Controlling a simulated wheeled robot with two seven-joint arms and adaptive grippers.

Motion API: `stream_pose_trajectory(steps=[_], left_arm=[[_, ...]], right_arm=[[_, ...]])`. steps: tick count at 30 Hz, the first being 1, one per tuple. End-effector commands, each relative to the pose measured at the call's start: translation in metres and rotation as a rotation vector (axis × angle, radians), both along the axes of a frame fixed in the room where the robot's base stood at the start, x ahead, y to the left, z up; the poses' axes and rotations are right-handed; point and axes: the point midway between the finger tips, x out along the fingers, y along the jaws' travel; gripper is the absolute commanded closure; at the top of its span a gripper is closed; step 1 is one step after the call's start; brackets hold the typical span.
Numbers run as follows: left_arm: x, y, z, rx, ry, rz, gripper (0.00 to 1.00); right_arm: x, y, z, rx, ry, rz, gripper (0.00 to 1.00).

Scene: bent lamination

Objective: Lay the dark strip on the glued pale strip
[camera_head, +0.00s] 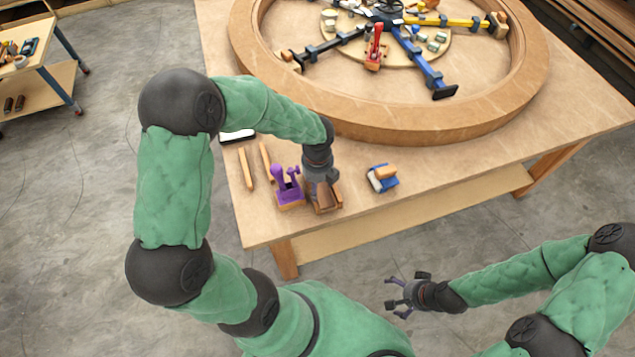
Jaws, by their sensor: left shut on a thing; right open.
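My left gripper (321,188) points down near the table's front edge. It is shut at a small brown wooden piece (327,205), and its fingers hide part of what it holds. Two slim pale strips (246,168) (265,162) lie side by side at the table's left. I cannot clearly make out a separate dark strip or any glue on the pale strips. My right gripper (402,296) is open and empty, off the table's front and lower than the left.
A purple clamp (287,184) on a wooden base stands just left of my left gripper. A blue item with a wooden block (382,178) lies to the right. A large wooden ring (400,118) with coloured arms inside fills the back of the table (455,163).

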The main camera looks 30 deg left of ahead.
Motion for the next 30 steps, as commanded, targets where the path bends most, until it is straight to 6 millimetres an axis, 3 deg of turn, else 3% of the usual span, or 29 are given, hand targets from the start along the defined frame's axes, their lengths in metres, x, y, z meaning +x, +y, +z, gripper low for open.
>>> stream_pose_trajectory(steps=[11,12,15,23,24,30], left_arm=[[-0.0001,0.0001,-0.0007,0.000,0.000,0.000,0.70],[-0.0001,0.0000,-0.0007,0.000,0.000,0.000,0.33],[-0.0001,0.0000,-0.0007,0.000,0.000,0.000,0.11],[-0.0001,0.0000,-0.0007,0.000,0.001,0.000,0.11],[-0.0002,-0.0001,-0.0008,0.000,0.001,0.000,0.00],[-0.0002,-0.0001,-0.0008,0.000,0.001,0.000,0.00]], right_arm=[[-0.0001,0.0000,0.0012,0.000,0.000,0.000,0.06],[0.0000,0.0000,0.0012,0.000,0.000,0.000,0.06],[0.0000,0.0000,0.0013,0.000,0.000,0.000,0.06],[0.0000,0.0000,0.0013,0.000,0.000,0.000,0.06],[0.0000,0.0000,0.0012,0.000,0.000,0.000,0.06],[0.0000,0.0000,0.0013,0.000,0.000,0.000,0.06]])
